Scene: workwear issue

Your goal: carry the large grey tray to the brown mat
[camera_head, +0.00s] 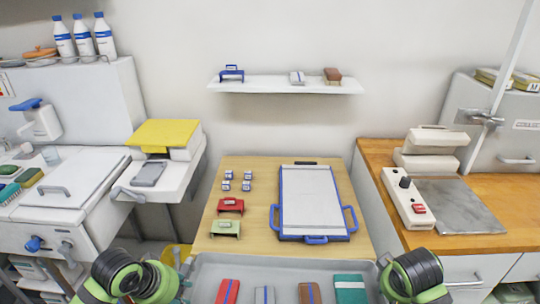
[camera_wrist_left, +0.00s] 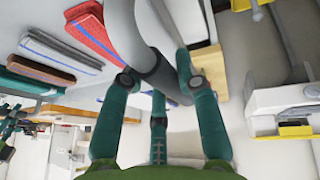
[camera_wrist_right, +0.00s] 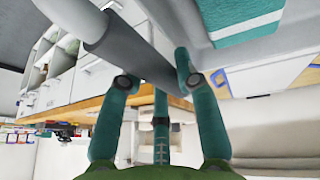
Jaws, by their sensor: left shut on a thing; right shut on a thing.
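The large grey tray (camera_head: 300,262) is at the bottom middle of the head view, in front of the wooden table, its near part cut off by the frame. Folded cloth items lie in it: red (camera_head: 228,291), grey (camera_head: 264,295), brown (camera_head: 309,292) and teal (camera_head: 350,288). My left gripper (camera_head: 182,268) is shut on the tray's left handle; the grey bar (camera_wrist_left: 150,60) shows between its fingers in the left wrist view. My right gripper (camera_head: 386,266) is shut on the right handle, whose bar (camera_wrist_right: 135,48) shows in the right wrist view. I cannot make out a brown mat.
The wooden table (camera_head: 215,240) ahead holds a white, blue-framed board (camera_head: 313,200), a red box (camera_head: 231,206), a green box (camera_head: 226,229) and several small blocks. A white stand (camera_head: 180,172) is at left, a wooden counter (camera_head: 385,155) at right. A yellow bin (camera_head: 176,254) is partly hidden.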

